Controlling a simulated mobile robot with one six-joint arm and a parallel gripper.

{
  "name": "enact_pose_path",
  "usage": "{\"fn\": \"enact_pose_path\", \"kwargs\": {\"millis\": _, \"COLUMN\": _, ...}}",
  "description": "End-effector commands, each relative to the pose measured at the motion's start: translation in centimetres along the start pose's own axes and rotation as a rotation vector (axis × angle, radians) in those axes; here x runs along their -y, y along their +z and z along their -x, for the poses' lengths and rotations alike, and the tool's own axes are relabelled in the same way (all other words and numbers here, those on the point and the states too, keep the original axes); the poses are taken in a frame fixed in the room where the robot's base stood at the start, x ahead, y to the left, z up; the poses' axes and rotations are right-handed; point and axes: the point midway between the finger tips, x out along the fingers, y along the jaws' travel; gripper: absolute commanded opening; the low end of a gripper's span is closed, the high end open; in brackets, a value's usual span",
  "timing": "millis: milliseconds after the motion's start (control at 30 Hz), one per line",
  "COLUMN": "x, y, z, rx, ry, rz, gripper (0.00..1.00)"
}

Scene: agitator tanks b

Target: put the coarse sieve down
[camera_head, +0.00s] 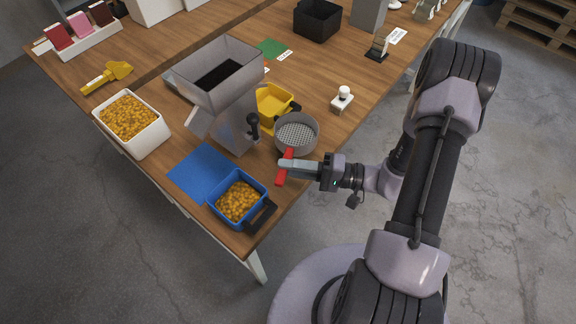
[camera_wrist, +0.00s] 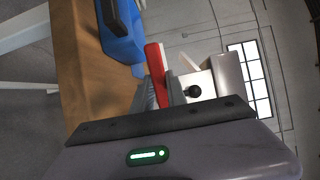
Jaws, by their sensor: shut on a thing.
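The coarse sieve (camera_head: 297,134) is a round grey pan with a perforated bottom and a red handle (camera_head: 285,167). It is near the table's right edge in the head view, right of the grey hopper machine. My gripper (camera_head: 287,167) is shut on the red handle, reaching in from the right. The sieve looks about level; I cannot tell whether its underside touches the table. In the wrist view the red handle (camera_wrist: 155,62) stands between my fingers, and the sieve's pan is not clearly visible.
The grey hopper (camera_head: 217,95) stands left of the sieve, with a yellow tray (camera_head: 291,106) beside it. A blue bin (camera_head: 216,213) of yellow pieces is at the near corner, beside a blue mat (camera_head: 200,170). A small white block with a knob (camera_head: 342,99) is behind the sieve.

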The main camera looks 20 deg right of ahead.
Motion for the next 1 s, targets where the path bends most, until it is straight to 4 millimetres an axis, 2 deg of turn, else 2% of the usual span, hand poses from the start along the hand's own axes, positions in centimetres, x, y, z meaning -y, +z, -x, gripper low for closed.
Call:
{"fn": "enact_pose_path", "kwargs": {"millis": 267, "x": -4.7, "y": 0.0, "z": 0.0, "rx": 0.000, "ry": -0.001, "rz": 0.000, "gripper": 0.00}}
{"fn": "enact_pose_path", "kwargs": {"millis": 600, "x": -5.0, "y": 0.0, "z": 0.0, "rx": 0.001, "ry": 0.000, "rz": 0.001, "gripper": 0.00}}
{"fn": "enact_pose_path", "kwargs": {"millis": 633, "x": -4.8, "y": 0.0, "z": 0.0, "rx": 0.001, "ry": 0.000, "rz": 0.001, "gripper": 0.24}}
{"fn": "enact_pose_path", "kwargs": {"millis": 667, "x": -4.8, "y": 0.0, "z": 0.0, "rx": 0.001, "ry": 0.000, "rz": 0.001, "gripper": 0.27}}
{"fn": "enact_pose_path", "kwargs": {"millis": 933, "x": -4.4, "y": 0.0, "z": 0.0, "rx": 0.001, "ry": 0.000, "rz": 0.001, "gripper": 0.27}}
{"fn": "enact_pose_path", "kwargs": {"millis": 1000, "x": -4.3, "y": -0.1, "z": 0.6, "rx": -0.002, "ry": 0.000, "rz": 0.001, "gripper": 0.27}}
